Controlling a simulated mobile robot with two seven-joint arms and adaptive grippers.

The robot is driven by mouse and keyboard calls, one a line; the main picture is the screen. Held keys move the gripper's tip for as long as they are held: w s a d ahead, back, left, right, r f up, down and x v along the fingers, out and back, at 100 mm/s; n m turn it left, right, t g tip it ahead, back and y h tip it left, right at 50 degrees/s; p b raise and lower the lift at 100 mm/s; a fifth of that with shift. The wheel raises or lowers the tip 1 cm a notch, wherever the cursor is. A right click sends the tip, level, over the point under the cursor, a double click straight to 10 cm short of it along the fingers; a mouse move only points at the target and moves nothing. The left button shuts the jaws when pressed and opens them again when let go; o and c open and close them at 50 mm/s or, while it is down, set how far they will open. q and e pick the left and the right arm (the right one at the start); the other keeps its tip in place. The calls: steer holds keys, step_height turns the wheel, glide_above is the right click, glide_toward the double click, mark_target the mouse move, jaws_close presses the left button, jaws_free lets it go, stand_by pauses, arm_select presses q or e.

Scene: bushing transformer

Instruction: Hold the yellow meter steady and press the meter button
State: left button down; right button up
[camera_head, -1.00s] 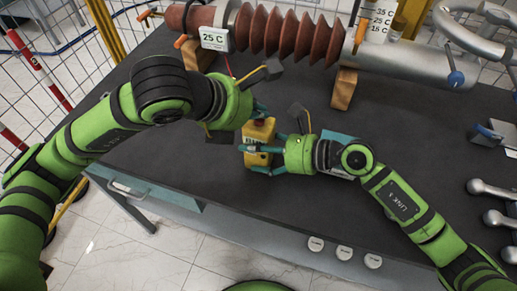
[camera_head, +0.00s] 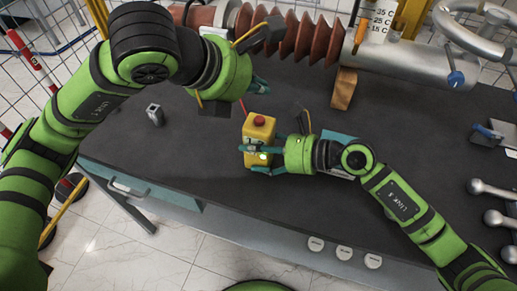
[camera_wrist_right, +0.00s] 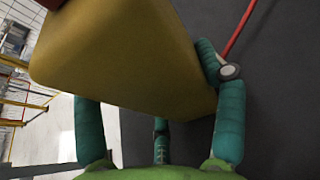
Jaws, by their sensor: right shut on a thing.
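The yellow meter (camera_head: 259,132) stands on the dark table with its red button (camera_head: 259,120) on top. A small bright spot shows low on its front. My right gripper (camera_head: 262,159) is shut on the meter from the right. In the right wrist view the meter's yellow body (camera_wrist_right: 125,50) fills the upper middle, with the teal fingers (camera_wrist_right: 160,130) around it. My left gripper (camera_head: 258,87) is above and behind the meter, apart from it. Its teal fingers are mostly hidden behind the hand, so its opening is unclear.
The ribbed brown bushing (camera_head: 290,38) lies across the back, with a wooden block (camera_head: 343,89) under it. A small grey block (camera_head: 155,115) stands on the table at left. A red wire (camera_wrist_right: 238,30) runs beside the meter. The table between the grey block and meter is clear.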

steer(key=o, duration=1.5)
steer(key=shift+f, duration=0.15)
